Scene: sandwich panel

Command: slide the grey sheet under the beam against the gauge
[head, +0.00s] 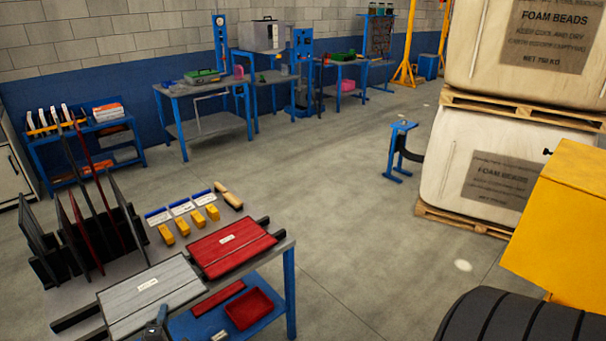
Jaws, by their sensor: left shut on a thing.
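A light grey sheet (142,296) with a small white label lies flat on dark rails at the near end of the workbench. My left gripper (157,323) is at the sheet's near edge, low in the head view, and is shut on that edge; its fingertips are only partly seen. A red sheet (232,247) with a label lies on similar rails just behind and to the right. I cannot make out the beam or the gauge in this view. My right gripper is not in view.
Dark and red panels (82,232) stand upright in black racks at the bench's left. Yellow blocks (182,228) and a brush (229,196) lie behind the red sheet. A red tray (249,308) sits on the blue lower shelf. Open floor lies right; a yellow body (560,225) stands beyond.

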